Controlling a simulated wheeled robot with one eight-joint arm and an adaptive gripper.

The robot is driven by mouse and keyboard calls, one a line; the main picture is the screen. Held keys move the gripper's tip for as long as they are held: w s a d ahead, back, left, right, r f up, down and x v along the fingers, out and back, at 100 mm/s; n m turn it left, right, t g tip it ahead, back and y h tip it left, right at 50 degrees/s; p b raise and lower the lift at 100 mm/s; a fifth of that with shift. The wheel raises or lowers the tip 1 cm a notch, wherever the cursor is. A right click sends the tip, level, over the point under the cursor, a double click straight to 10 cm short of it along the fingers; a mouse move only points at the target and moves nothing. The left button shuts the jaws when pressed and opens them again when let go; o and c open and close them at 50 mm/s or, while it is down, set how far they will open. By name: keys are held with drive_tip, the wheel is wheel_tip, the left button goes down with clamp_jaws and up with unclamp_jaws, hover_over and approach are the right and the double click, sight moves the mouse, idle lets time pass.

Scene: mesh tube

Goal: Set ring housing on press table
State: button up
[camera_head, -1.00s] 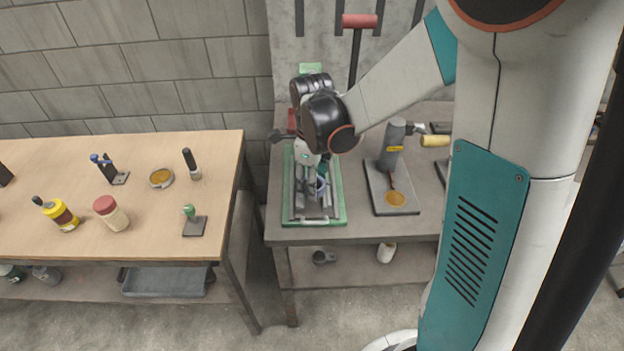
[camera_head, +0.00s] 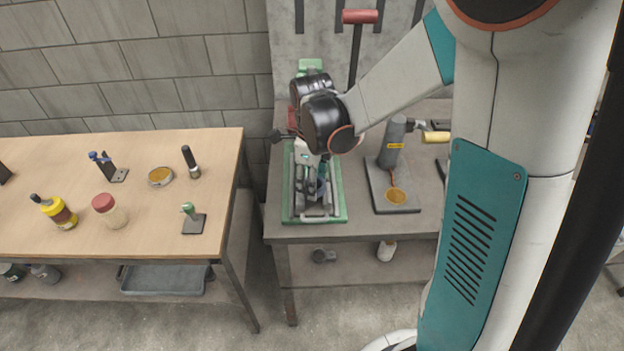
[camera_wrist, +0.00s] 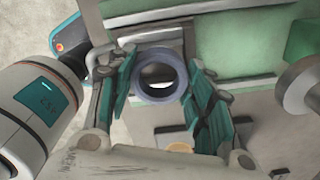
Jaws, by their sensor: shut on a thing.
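The ring housing (camera_wrist: 137,81) is a blue-grey ring in the wrist view, with a dark bore and a pale surface showing through it. My gripper (camera_wrist: 160,82) is shut on it, with one teal-padded finger on each side. In the head view my gripper (camera_head: 316,190) points down over the press table, a grey plate (camera_head: 296,213) on a green base (camera_head: 341,205). The ring is mostly hidden by the fingers there. I cannot tell whether its underside touches the plate.
A second small press (camera_head: 394,150) with an amber disc stands to the right on the same grey bench (camera_head: 362,230). A red-handled lever (camera_head: 357,50) rises behind my gripper. The wooden table (camera_head: 130,235) at left holds bottles and small tools.

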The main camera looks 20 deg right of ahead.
drive_tip(key=shift+f+b, duration=0.55)
drive_tip(key=shift+b, duration=0.1)
idle(1.3)
drive_tip(key=o, duration=1.4)
drive_tip(key=shift+c, duration=0.2)
drive_tip(key=shift+r, duration=0.1)
wheel_tip(320, 180, up, 12)
drive_tip(key=s+r+n+t, duration=0.1)
drive_tip(key=s+n+t, duration=0.2)
drive_tip(key=s+n, duration=0.4)
drive_tip(key=s+r+n+t, duration=0.2)
drive_tip(key=s+n, duration=0.6)
drive_tip(key=n, duration=1.1)
drive_tip(key=shift+d+t, duration=0.15)
drive_tip(key=shift+t, duration=0.95)
